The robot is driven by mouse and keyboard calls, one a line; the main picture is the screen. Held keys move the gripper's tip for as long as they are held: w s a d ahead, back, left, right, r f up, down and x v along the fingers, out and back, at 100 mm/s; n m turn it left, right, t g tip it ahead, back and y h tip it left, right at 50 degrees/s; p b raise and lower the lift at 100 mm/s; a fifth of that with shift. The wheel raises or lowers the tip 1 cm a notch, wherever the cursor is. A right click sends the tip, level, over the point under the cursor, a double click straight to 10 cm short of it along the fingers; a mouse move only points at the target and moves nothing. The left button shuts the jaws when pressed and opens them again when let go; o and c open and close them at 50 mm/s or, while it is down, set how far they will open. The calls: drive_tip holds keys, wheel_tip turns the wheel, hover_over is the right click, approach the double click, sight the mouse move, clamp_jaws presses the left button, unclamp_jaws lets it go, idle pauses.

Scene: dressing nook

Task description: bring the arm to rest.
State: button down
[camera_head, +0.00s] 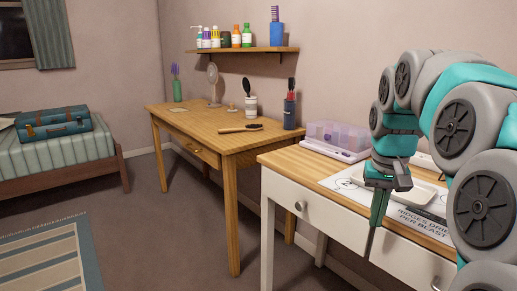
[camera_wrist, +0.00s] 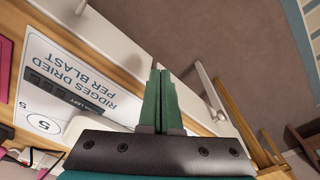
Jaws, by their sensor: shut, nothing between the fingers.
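My gripper (camera_head: 378,212) is at the end of my folded arm, pointing down in front of the white dresser (camera_head: 337,222) near its top front edge. In the wrist view, its two green fingers (camera_wrist: 158,100) lie together with nothing between them. A printed sheet (camera_wrist: 68,82) with the words "RIDGES DRIED PER BLAST" lies on the dresser top under the gripper. A white tray (camera_head: 428,192) sits on the dresser, partly hidden by my arm.
A lidded purple-tinted box (camera_head: 338,138) stands at the back of the dresser. The wooden desk (camera_head: 190,128) to the left carries a hairbrush (camera_head: 240,128), cups and a fan (camera_head: 213,82). A bed with a suitcase (camera_head: 53,122) is far left. The floor between is open.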

drive_tip(key=s+a+f+n+g, duration=0.1)
drive_tip(key=s+a+f, duration=0.2)
drive_tip(key=s+f, duration=0.3)
drive_tip(key=s+a+f+n+g, duration=0.1)
drive_tip(key=s+a+f, duration=0.2)
drive_tip(key=s, duration=1)
drive_tip(key=s+a+f+n, duration=0.1)
drive_tip(key=s+a+f, duration=0.3)
drive_tip(key=s+f, duration=0.5)
drive_tip(key=shift+s+f+g, duration=0.2)
drive_tip(key=shift+s+g, duration=0.2)
drive_tip(key=shift+s, duration=0.2)
drive_tip(key=shift+a, duration=0.1)
drive_tip(key=shift+r, duration=0.35)
